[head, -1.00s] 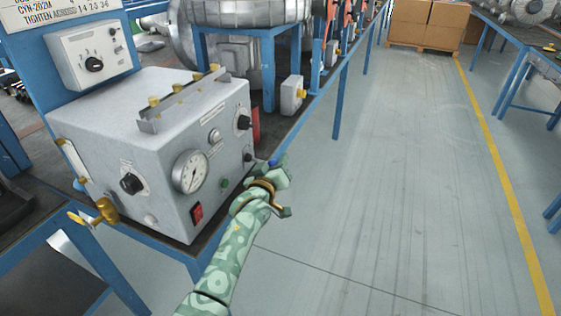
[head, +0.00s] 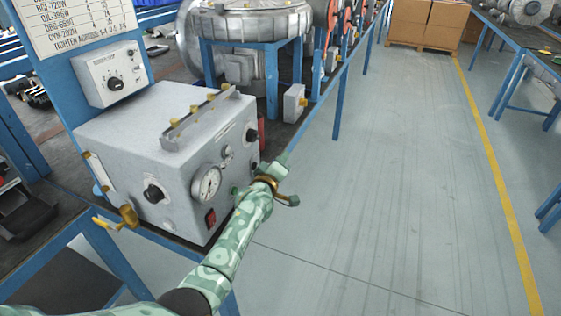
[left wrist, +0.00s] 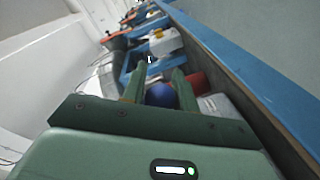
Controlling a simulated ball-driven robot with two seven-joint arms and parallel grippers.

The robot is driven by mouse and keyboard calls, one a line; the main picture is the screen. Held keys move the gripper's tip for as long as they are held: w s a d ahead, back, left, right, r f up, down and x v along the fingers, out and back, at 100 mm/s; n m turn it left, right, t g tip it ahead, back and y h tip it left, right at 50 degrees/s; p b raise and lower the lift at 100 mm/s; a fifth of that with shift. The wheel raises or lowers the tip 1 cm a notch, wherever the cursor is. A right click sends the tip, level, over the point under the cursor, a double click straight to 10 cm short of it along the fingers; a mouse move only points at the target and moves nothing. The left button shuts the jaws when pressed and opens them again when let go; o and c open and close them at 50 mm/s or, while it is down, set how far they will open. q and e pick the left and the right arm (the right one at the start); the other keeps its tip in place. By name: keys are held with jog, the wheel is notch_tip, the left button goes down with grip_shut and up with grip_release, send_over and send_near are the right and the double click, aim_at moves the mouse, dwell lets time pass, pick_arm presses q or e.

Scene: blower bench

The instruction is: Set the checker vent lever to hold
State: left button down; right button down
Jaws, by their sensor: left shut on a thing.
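The checker is a grey box (head: 180,215) on the blue bench at left in the head view, with a round gauge (head: 207,183), black knobs and a red switch (head: 210,216) on its faces. My left gripper (head: 272,172) is at the right side of the box, beyond the gauge. In the left wrist view, a blue ball knob (left wrist: 161,95) sits between the two fingers of my left gripper (left wrist: 159,78), which is shut on it. I take it as the end of the vent lever. The lever's shaft and its marks are hidden. My right gripper is not in view.
A yellow-handled valve (head: 127,215) sticks out at the box's front left corner. A small control box with a dial (head: 113,77) is on the blue panel behind. Blower machinery (head: 250,30) stands farther along the bench. The floor (head: 385,180) to the right is clear.

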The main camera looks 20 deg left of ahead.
pick_arm(q)
jog(key=shift+w+a+r, duration=0.1)
jog(key=shift+a+r, duration=0.2)
jog(key=shift+r, duration=0.1)
jog(key=c, duration=1.1)
grip_release()
jog(key=shift+a+f, duration=0.1)
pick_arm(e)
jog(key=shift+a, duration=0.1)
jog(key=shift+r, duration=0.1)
pick_arm(q)
jog(key=shift+s, duration=0.35)
jog(key=s+p, duration=0.2)
jog(key=s, duration=0.3)
jog(key=s+p, duration=0.3)
jog(key=s, duration=0.2)
jog(key=s+d+r+p, duration=0.1)
jog(key=s+p, duration=0.1)
jog(key=s, duration=0.3)
jog(key=shift+s, duration=0.35)
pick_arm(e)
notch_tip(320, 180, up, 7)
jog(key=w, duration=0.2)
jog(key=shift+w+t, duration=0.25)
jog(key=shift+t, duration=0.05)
